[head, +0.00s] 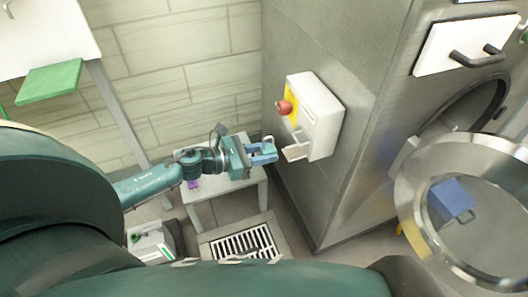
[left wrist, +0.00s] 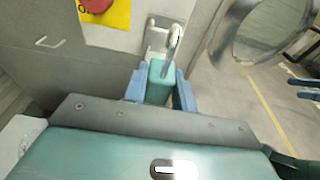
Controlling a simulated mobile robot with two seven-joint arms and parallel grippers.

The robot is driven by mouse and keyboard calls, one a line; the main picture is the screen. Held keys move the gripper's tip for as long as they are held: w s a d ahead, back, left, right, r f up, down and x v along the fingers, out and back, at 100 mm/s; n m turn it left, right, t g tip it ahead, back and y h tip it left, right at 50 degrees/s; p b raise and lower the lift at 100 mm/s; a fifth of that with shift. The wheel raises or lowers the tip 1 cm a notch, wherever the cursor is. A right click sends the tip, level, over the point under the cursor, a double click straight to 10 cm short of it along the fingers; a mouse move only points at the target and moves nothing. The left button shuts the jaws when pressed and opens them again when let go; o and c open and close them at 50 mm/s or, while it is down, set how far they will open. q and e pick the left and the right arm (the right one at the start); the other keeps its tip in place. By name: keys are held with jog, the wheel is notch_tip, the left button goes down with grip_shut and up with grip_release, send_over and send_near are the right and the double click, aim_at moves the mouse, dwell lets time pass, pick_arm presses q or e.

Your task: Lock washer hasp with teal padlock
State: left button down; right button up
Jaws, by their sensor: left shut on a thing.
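My left gripper (head: 264,152) reaches in from the left in the head view, in front of the switch box on the washer's side. In the left wrist view its blue fingers (left wrist: 160,88) are shut on the teal padlock (left wrist: 158,82). The padlock is upright, and its metal shackle (left wrist: 174,42) points up, close to the metal hasp (left wrist: 154,38). I cannot tell whether the shackle passes through the hasp. The hasp (head: 296,151) juts from the box's lower front in the head view.
The white switch box (head: 322,116) carries a red knob (head: 284,107) on a yellow plate. The round washer door (head: 405,196) stands open at right. A small pale table (head: 219,189) stands below my left arm, beside a floor drain (head: 245,243).

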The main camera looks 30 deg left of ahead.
aim_at(289, 154)
pick_arm(q)
jog(key=shift+w+d, duration=0.2)
jog(key=shift+w, duration=0.05)
dwell(0.4)
jog(key=shift+r+b+x, duration=0.1)
jog(key=shift+r+x, duration=0.1)
jog(key=shift+x, duration=0.9)
jog(key=shift+r+b+x, duration=0.1)
jog(key=shift+r+x, duration=0.1)
jog(key=shift+x, duration=0.9)
jog(key=shift+r+b+x, duration=0.1)
jog(key=shift+r+x, duration=0.1)
jog(key=shift+x, duration=0.9)
jog(key=shift+w+d, duration=0.15)
jog(key=shift+f+b, duration=0.15)
jog(key=shift+b, duration=0.15)
jog(key=shift+c, duration=2.1)
grip_release()
jog(key=shift+f+b+v, duration=0.2)
jog(key=shift+b+v, duration=0.1)
jog(key=shift+v, duration=0.85)
jog(key=shift+f+b+v, duration=0.25)
jog(key=shift+b+v, duration=0.05)
jog(key=shift+v, duration=0.9)
jog(key=shift+f+b+v, duration=0.2)
jog(key=shift+b+v, duration=0.1)
jog(key=shift+v, duration=0.85)
